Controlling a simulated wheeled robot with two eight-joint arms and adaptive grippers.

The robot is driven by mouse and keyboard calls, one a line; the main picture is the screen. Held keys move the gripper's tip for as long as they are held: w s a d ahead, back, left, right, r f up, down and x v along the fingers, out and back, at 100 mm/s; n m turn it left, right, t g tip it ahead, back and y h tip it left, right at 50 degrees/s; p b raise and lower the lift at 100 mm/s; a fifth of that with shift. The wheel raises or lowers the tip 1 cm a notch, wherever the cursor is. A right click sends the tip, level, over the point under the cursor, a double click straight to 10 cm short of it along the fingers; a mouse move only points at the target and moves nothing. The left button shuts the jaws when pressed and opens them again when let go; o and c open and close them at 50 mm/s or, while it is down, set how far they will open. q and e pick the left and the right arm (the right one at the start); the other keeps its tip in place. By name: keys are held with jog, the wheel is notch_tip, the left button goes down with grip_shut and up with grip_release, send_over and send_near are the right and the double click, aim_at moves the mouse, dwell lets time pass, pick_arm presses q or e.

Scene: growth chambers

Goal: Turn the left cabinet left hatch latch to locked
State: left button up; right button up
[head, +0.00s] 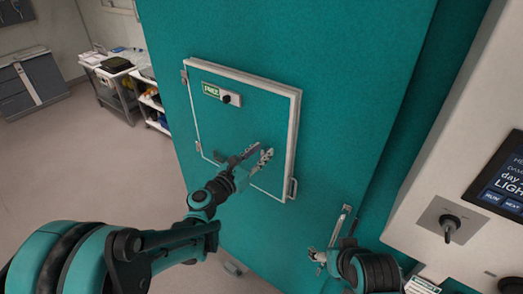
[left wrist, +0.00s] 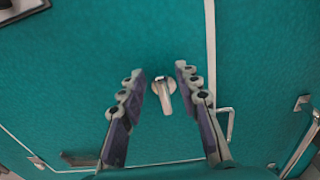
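The hatch (head: 215,125) is a teal panel with a pale frame on the teal cabinet front. Its latch (left wrist: 163,93) is a small pale round knob with a short lever, seen in the left wrist view; the lever points down in that picture. My left gripper (head: 258,156) is in front of the hatch's lower right part and hides the latch in the head view. In the left wrist view my left gripper (left wrist: 159,84) is open, its fingertips on either side of the latch with gaps. My right gripper (head: 334,252) is low beside the cabinet, partly hidden; its opening is unclear.
A white panel with a rotary switch (head: 449,222) stands right. A cart (head: 113,85) stands back left; floor is clear.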

pick_arm(q)
jog(key=shift+w, duration=0.1)
jog(key=shift+c, duration=0.3)
jog(key=shift+d, duration=0.1)
grip_shut()
